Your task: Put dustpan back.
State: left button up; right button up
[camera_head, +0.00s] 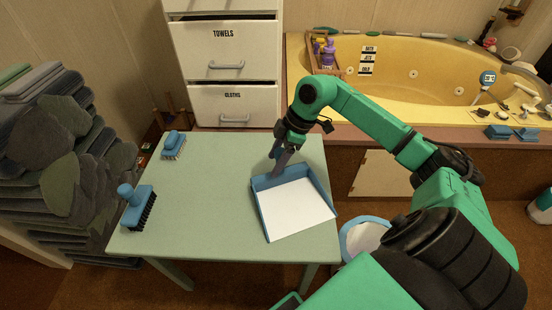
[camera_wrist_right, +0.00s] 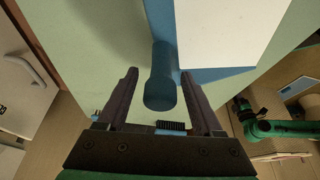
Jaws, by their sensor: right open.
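The blue dustpan (camera_head: 295,208) with a white inside lies on the pale green table (camera_head: 200,225), near its right edge. My right gripper (camera_head: 274,160) is at the back left corner of the dustpan, over its handle. In the right wrist view the round blue handle (camera_wrist_right: 160,92) lies between the two dark fingers of the right gripper (camera_wrist_right: 160,75), with gaps beside it. The jaws are open. The white pan (camera_wrist_right: 225,30) is at the top of that view. My left gripper is not in view.
A blue brush (camera_head: 138,208) and a smaller blue brush (camera_head: 174,145) stand on the table's left. Behind are drawers (camera_head: 225,62) and a yellow tub (camera_head: 420,65). Folded towels (camera_head: 60,150) are stacked at left. A blue-rimmed round container (camera_head: 345,240) stands below the table's right edge.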

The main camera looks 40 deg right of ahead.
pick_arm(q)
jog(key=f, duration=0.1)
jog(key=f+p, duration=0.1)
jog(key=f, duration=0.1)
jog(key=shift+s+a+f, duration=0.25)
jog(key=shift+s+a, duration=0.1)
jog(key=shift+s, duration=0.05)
pick_arm(e)
jog(key=v, duration=1.2)
pick_arm(q)
jog(key=shift+p, duration=0.3)
pick_arm(e)
jog(key=shift+w+r, duration=0.1)
jog(key=shift+r, duration=0.1)
